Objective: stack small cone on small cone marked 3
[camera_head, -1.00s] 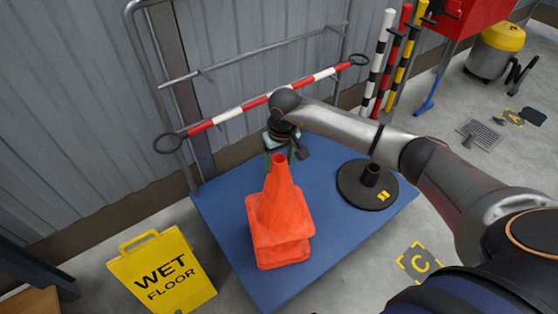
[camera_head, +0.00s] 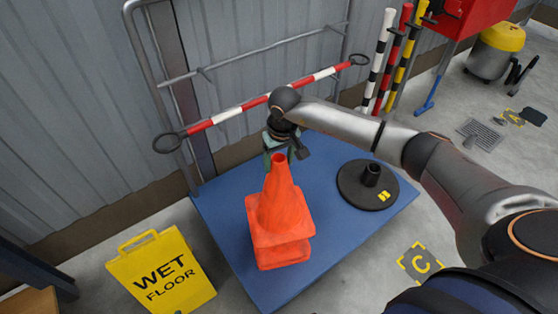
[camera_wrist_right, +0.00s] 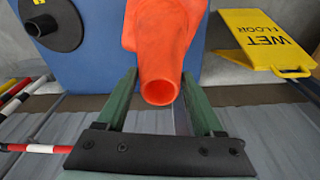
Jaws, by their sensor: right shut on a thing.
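An orange small cone (camera_head: 281,207) stands upright on the blue platform, its top open. A second orange base edge (camera_head: 283,255) shows just under it, so one cone appears to sit over another. The number 3 mark is not visible. My right gripper (camera_head: 279,158) is at the top of the upper cone, coming from the far side. In the right wrist view the green fingers stand either side of the orange cone (camera_wrist_right: 160,50) near its open tip, and my right gripper (camera_wrist_right: 160,88) is shut on it. My left gripper is out of view.
The blue platform (camera_head: 225,215) also carries a black round base (camera_head: 352,190) with a short socket, right of the cones. A yellow wet floor sign (camera_head: 162,272) stands at left. A red-white bar (camera_head: 240,107) and rail run behind, along the wall.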

